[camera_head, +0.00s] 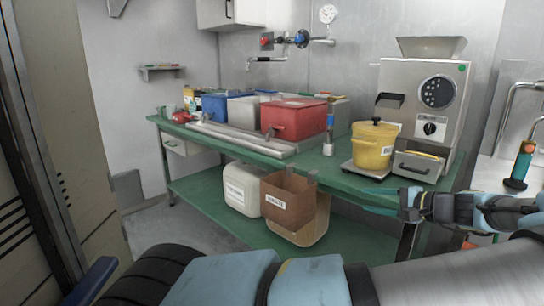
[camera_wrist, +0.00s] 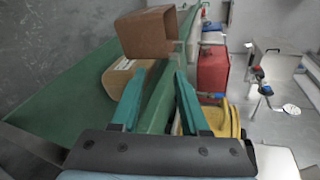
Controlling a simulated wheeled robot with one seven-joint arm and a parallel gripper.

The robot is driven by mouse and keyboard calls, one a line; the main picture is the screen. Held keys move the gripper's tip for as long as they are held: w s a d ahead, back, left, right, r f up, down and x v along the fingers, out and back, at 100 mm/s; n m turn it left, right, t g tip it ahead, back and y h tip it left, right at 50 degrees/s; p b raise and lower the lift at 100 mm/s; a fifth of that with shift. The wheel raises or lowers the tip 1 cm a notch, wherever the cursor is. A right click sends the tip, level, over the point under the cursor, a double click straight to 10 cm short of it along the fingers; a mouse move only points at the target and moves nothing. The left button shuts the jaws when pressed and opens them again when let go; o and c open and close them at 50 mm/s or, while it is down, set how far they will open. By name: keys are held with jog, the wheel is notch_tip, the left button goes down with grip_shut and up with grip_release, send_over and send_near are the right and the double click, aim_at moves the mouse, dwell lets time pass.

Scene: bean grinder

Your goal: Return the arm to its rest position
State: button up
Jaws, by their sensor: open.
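My gripper (camera_head: 378,206) is at the front edge of the green bench (camera_head: 270,151), below the yellow pot (camera_head: 372,150) in the head view. My arm reaches in from the lower right of that view. In the wrist view, the two teal fingers of my gripper (camera_wrist: 168,72) are spread apart with nothing held between them. The yellow pot (camera_wrist: 226,117) shows partly behind the right finger there. The steel grinder (camera_head: 432,100) stands behind and to the right of the pot in the head view.
Red (camera_head: 294,118) and blue (camera_head: 214,106) bins stand on the bench. Floor at left is clear.

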jog(key=a+f+n+g+h+p, duration=0.1)
jog(key=a+f+n+g+p, duration=0.3)
jog(key=a, duration=0.6)
jog(key=a+n+g+h+b, duration=0.1)
jog(key=a+g, duration=0.4)
jog(key=a, duration=0.6)
jog(key=s+a+r+n+h+p, duration=0.5)
jog(key=s+a+r+n+h, duration=0.1)
jog(key=s+a+r, duration=0.5)
jog(key=shift+a+r+n+g+h+p, duration=0.35)
jog(key=shift+a+r+h, duration=0.2)
jog(key=shift+r, duration=0.85)
